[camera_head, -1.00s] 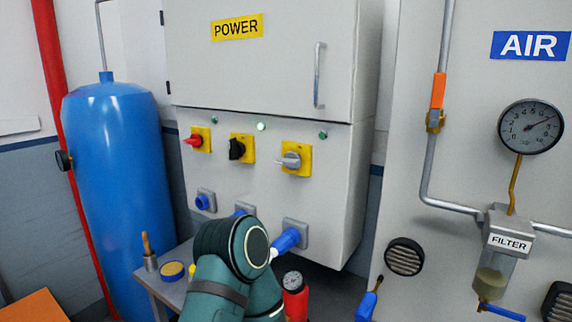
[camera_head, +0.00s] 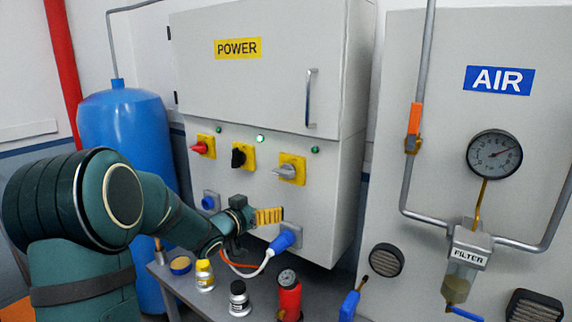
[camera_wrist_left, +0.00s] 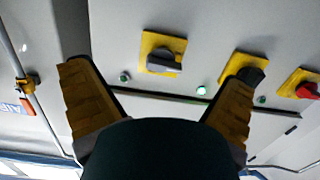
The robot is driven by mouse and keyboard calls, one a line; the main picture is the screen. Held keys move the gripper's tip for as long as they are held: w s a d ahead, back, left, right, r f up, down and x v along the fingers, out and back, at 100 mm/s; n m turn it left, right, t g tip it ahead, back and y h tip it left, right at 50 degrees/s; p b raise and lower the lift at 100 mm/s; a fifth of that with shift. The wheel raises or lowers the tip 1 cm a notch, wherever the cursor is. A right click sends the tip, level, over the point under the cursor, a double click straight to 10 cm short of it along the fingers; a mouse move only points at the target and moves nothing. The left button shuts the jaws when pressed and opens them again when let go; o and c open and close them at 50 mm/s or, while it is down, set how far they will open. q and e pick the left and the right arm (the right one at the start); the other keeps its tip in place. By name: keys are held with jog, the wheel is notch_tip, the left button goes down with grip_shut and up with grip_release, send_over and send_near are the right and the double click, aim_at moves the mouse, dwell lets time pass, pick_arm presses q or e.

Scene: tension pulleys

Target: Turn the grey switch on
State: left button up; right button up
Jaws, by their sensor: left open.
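The grey switch (camera_head: 286,172) is a grey knob on a yellow plate, the right one of three switches on the lower front of the POWER cabinet (camera_head: 340,170). Its knob lies slanted in the head view. My left gripper (camera_head: 272,216), with yellow-orange fingers, is below it and apart from it. In the left wrist view the gripper (camera_wrist_left: 156,80) is open and empty, with the grey switch (camera_wrist_left: 165,60) showing between the fingers. The right finger partly covers the black switch's plate there. My right gripper is not in view.
The black switch (camera_head: 238,156) and red switch (camera_head: 202,147) sit to the left. Blue plugs (camera_head: 284,240) and sockets lie below the switches, with a white cable near my gripper. A small table (camera_head: 190,292) holds bottles beneath. A blue tank (camera_head: 128,130) stands left.

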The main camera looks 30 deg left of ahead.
pick_arm(q)
send_near(280, 174)
jog(key=s, duration=0.3)
jog(key=shift+m+t, duration=0.4)
jog(key=w, duration=0.4)
jog(key=w+p, duration=0.1)
jog(key=w, duration=0.4)
jog(key=w+p, duration=0.1)
jog(key=w, duration=0.4)
jog(key=shift+w+d+f, duration=0.15)
jog(key=shift+d+f, duration=0.2)
jog(key=c, duration=1.1)
